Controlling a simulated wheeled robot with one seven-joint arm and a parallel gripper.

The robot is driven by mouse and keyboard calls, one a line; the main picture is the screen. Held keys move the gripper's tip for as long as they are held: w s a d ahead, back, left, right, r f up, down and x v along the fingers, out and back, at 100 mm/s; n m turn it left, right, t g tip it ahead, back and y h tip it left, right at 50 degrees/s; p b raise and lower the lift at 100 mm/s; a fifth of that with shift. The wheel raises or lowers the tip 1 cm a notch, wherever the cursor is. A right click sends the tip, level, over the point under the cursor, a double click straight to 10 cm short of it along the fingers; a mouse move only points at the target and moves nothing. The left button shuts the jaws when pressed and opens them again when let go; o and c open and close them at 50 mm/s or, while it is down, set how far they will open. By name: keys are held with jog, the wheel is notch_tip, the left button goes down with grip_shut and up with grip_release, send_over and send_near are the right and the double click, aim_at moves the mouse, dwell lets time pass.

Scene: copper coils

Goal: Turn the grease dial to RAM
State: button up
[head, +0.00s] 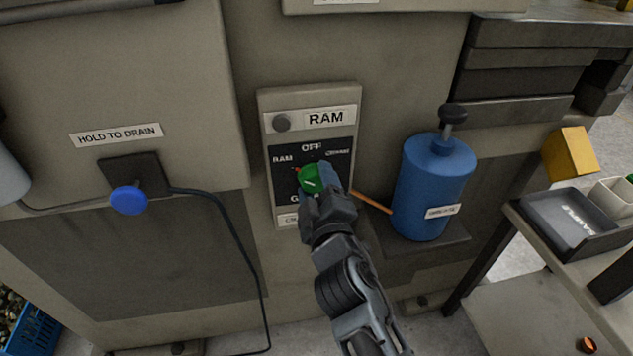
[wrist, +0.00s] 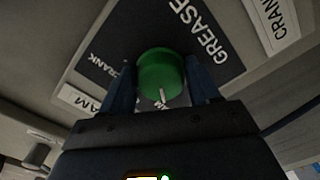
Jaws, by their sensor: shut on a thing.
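The green grease dial (head: 308,180) sits on a dark plate (head: 331,165) lettered OFF at the top, RAM at the left and a partly blurred word at the right. My gripper (head: 318,181) is shut on the dial from the front and hides the lower lettering. In the wrist view the dial (wrist: 160,72) is between both fingers of my gripper (wrist: 161,82), and GREASE shows beside it. A white pointer line on the dial aims down in that view; small lettering at its end is partly hidden. In the head view a small red mark shows beside the dial, towards RAM.
A RAM label and a round grey button (head: 281,123) are above the dial. A blue canister (head: 433,190) stands close to the right on a shelf, with a copper-coloured pipe (head: 371,202) towards my gripper. A blue knob (head: 129,200) with a black cable is at left.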

jog(key=shift+n, duration=0.5)
jog(key=o, duration=1)
jog(key=shift+o, duration=0.2)
jog(key=v, duration=0.7)
jog(key=shift+s, duration=0.4)
jog(key=shift+d, duration=0.1)
